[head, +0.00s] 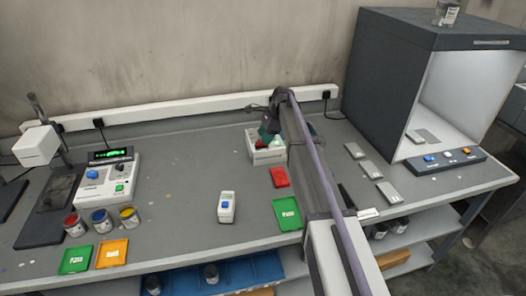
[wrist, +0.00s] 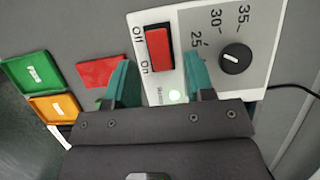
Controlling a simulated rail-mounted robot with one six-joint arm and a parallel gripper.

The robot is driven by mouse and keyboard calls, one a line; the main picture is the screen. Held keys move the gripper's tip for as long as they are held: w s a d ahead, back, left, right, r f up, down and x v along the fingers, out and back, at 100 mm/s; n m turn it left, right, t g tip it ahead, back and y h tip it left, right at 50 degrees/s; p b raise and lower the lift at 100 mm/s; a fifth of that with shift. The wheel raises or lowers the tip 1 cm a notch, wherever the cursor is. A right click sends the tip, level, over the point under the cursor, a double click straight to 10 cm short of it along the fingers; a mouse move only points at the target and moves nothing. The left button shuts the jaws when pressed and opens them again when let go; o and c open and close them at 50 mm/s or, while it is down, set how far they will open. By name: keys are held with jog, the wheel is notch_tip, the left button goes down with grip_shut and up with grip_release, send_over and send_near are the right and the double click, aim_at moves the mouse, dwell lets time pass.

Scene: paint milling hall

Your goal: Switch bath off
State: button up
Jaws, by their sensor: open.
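The bath is a white box (head: 268,157) at the back of the bench, partly covered by my arm in the head view. I cannot tell which end of the rocker is pressed. My gripper (wrist: 164,78) is open and empty over the panel, its teal fingers on either side of the rocker's lower end in the picture. Whether they touch it is unclear.
A red tray (head: 279,177) and a green tray (head: 287,213) lie in front of the bath. A white handheld device (head: 227,207) lies to the left. Grey plates (head: 372,169) and a light booth (head: 410,90) are at right. A control unit (head: 107,180) and paint cans (head: 100,220) stand at left.

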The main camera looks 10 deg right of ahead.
jog(key=b+x, duration=0.1)
jog(key=x, duration=0.1)
jog(key=shift+f, duration=0.4)
jog(key=shift+r, duration=0.2)
jog(key=shift+c, duration=0.3)
